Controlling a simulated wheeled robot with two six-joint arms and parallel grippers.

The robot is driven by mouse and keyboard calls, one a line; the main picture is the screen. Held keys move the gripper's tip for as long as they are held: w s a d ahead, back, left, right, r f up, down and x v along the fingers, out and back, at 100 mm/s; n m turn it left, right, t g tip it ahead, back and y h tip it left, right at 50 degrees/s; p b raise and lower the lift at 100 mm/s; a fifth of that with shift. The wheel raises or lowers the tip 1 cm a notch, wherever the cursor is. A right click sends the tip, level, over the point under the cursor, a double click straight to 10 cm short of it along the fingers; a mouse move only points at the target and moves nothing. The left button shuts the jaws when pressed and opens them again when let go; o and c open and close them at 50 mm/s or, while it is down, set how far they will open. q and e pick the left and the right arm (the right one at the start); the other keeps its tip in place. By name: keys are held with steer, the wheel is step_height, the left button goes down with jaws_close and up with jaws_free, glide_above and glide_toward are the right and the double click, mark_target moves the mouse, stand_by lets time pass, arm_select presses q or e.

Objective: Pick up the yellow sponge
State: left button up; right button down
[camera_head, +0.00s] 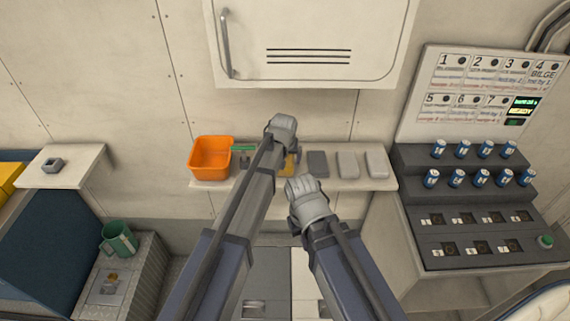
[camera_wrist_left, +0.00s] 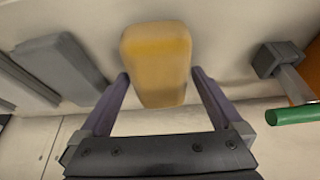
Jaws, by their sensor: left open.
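The yellow sponge (camera_head: 291,166) is on the wall shelf, mostly hidden behind my left arm in the head view. In the left wrist view the sponge (camera_wrist_left: 157,60) is a rounded yellow block at the top middle. My left gripper (camera_head: 285,140) is over the shelf at the sponge. In the left wrist view the fingers (camera_wrist_left: 160,84) are open, one on each side of the sponge; I cannot tell whether either touches it. My right wrist (camera_head: 305,192) is in front of the shelf, and its fingers are hidden.
The shelf (camera_head: 330,184) also holds an orange bin (camera_head: 209,158) and a green-handled item (camera_head: 243,149) at left, and several grey blocks (camera_head: 348,165) at right. A cabinet (camera_head: 310,40) hangs above. A console with blue cans (camera_head: 459,177) stands at right.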

arm_select(q)
steer(key=shift+f, duration=0.3)
stand_by(0.5)
steer(key=c, duration=1.2)
steer(key=shift+o, duration=0.2)
steer(key=shift+r, duration=0.2)
